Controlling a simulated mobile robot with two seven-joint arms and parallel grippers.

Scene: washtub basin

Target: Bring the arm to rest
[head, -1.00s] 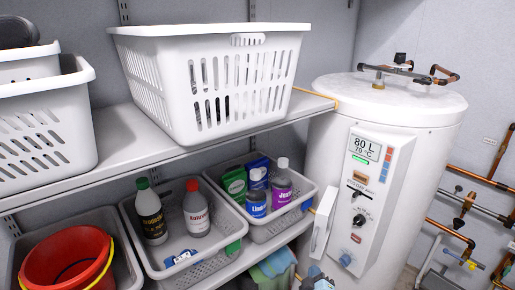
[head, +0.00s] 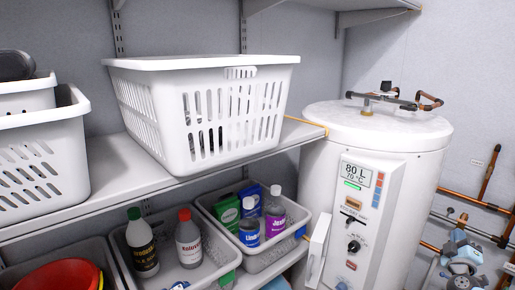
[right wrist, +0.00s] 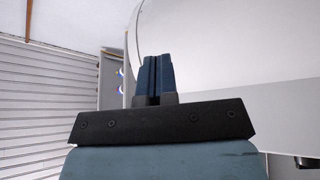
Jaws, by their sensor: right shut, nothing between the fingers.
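My right gripper (right wrist: 152,75) shows in the right wrist view with its two dark blue fingers pressed together and nothing between them. A large pale curved surface fills the right of that view beyond the fingers. I cannot make out the fingertips there. My left gripper is not in view.
A white laundry basket (head: 165,110) stands on the upper shelf (head: 110,170). Below are crates holding bottles (head: 142,245) and a red bucket (head: 60,275). Copper pipes (head: 475,200) run along the wall at right. A ribbed pale surface (right wrist: 45,105) lies left in the wrist view.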

